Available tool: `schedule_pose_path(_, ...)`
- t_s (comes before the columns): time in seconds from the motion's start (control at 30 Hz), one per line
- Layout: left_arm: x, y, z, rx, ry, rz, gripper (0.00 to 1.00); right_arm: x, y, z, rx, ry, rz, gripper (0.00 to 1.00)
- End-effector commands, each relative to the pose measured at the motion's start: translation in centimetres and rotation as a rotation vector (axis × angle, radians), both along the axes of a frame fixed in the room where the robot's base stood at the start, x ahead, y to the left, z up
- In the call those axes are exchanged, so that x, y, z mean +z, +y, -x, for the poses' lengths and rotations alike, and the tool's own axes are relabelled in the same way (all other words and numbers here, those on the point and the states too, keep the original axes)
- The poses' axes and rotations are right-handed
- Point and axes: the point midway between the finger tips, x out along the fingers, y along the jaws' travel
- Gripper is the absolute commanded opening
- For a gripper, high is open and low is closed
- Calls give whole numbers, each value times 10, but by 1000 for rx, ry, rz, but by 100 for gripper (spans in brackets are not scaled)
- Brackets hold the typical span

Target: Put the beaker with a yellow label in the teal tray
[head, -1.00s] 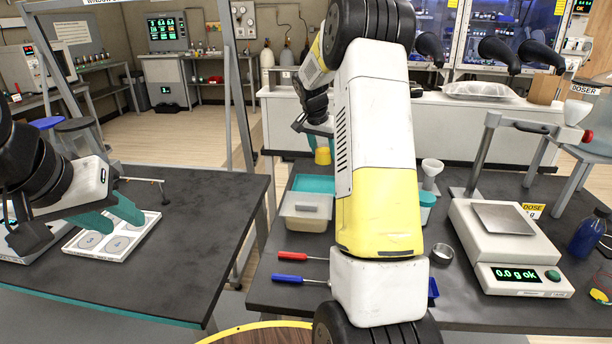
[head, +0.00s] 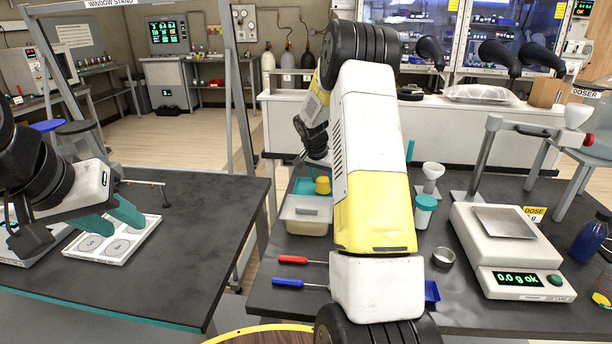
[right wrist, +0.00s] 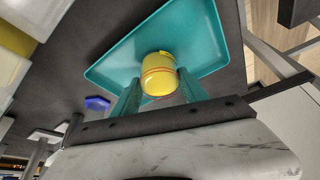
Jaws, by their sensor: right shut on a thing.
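The beaker (right wrist: 158,74) shows yellow, a small round vessel, between the teal fingers of my right gripper (right wrist: 160,88) in the right wrist view. My right gripper is shut on it. The teal tray (right wrist: 115,65) lies behind and around the beaker in that view. In the head view the yellow beaker (head: 322,186) appears over the teal tray (head: 302,186), partly beside my right arm. I cannot tell whether it touches the tray floor. My left gripper (head: 110,220) is open and empty above the left table, over a white plate with numbered circles (head: 140,236).
A cream bin (head: 305,222) stands just in front of the teal tray. Red and blue screwdrivers (head: 290,283) lie nearer. A teal-lidded jar (head: 425,212), a metal cup (head: 443,257) and a scale (head: 505,245) stand to the right of my arm.

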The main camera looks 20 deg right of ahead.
Motion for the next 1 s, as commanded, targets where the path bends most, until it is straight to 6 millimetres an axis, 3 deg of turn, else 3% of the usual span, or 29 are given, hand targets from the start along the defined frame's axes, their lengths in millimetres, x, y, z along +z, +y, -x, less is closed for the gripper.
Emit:
schedule_pose_path(0.07, 0, 0, 0, 0, 0, 0, 36, -2, 0, 0, 0, 0, 0, 0)
schedule_pose_path(0.1, 0, 0, 0, 0, 0, 0, 36, -3, 0, 0, 0, 1, 1, 55)
schedule_pose_path(0.2, 0, 0, 0, 0, 0, 0, 36, -2, 0, 0, 0, 1, 1, 73)
schedule_pose_path(0.63, 0, 0, 0, 0, 0, 0, 36, 7, 2, 1, 0, -1, 1, 73)
schedule_pose_path(1.0, 0, 0, 0, 0, 0, 0, 36, 76, 24, 20, 1, -3, 0, 73)
